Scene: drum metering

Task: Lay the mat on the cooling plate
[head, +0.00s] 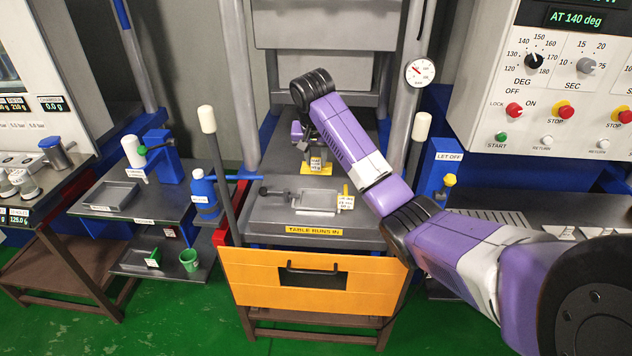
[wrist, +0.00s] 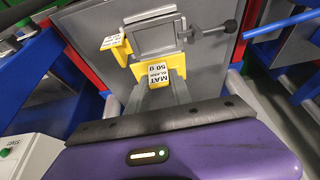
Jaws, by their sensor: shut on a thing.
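My gripper (head: 314,150) is over the table of the middle press, just behind a shallow grey mould tray (head: 315,197). In the wrist view my gripper's grey fingers (wrist: 160,88) are shut on a yellow piece (wrist: 150,56) whose white label reads MAT, 50 g. This labelled mat piece also shows below my gripper in the head view (head: 316,163). I cannot tell whether it touches the table. The tray lies close by in the wrist view (wrist: 156,34), with a dark-knobbed handle and a yellow tagged part. I see no readable label naming the cooling plate.
An orange guard (head: 310,282) fronts the press table (head: 270,227), with posts on both sides. A slotted grey surface (head: 490,217) lies at the right, partly behind my arm. A left shelf carries a grey tray (head: 112,197) and a blue bottle (head: 203,195).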

